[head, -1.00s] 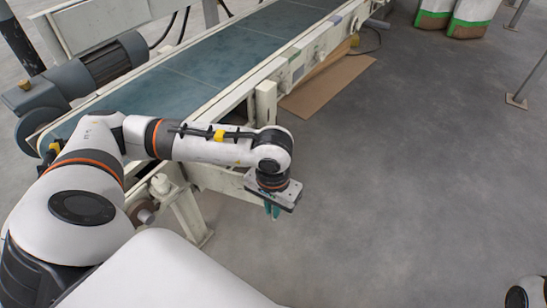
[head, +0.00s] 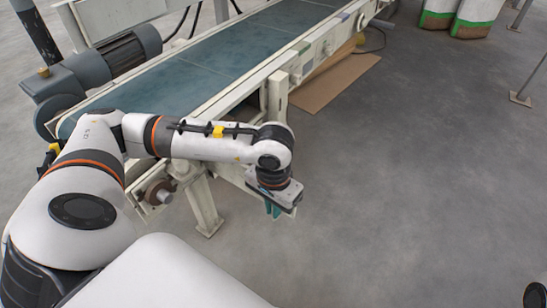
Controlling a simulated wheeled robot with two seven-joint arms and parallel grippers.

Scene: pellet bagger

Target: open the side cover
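My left gripper (head: 273,210) hangs pointing down at the end of my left arm, just beside the near end of the conveyor frame (head: 227,170). Only its teal fingertips show below the wrist, so I cannot tell whether it is open or shut. Nothing visible hangs from it. I cannot make out a side cover; my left arm hides part of the conveyor's near side. My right gripper is out of view; only a bit of my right arm shows at the bottom right corner.
The conveyor's blue-green belt (head: 202,68) runs away to the upper right. A grey motor (head: 108,65) sits at its left side. A cardboard sheet (head: 333,82) lies on the floor. Sacks (head: 474,18) stand at the back right. The grey floor at centre right is clear.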

